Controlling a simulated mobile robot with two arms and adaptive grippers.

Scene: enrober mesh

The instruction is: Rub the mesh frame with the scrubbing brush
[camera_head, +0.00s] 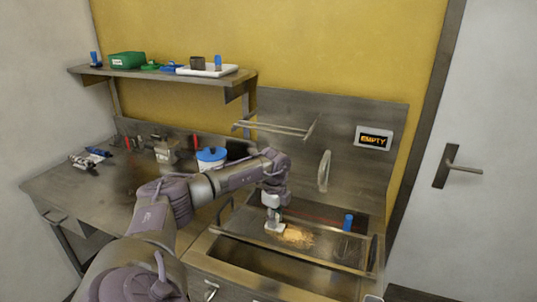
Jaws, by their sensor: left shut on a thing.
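My left gripper (273,209) reaches in from the left and is shut on a small pale block, which looks like the scrubbing brush (275,227). The gripper points down over the mesh frame (325,246), which lies across the back of the sink. The brush is at or just above the frame's left part; I cannot tell if it touches. A yellow-brown patch (298,237) shows on the frame just right of the brush. The gripper's fingers are small and partly hidden. My right gripper is not in view.
The open sink basin (275,264) lies in front of the frame. A blue-topped item (348,222) stands at its right. A white tub with a blue lid (211,158) stands behind my arm. A rack (275,128) and a shelf (160,73) are on the wall.

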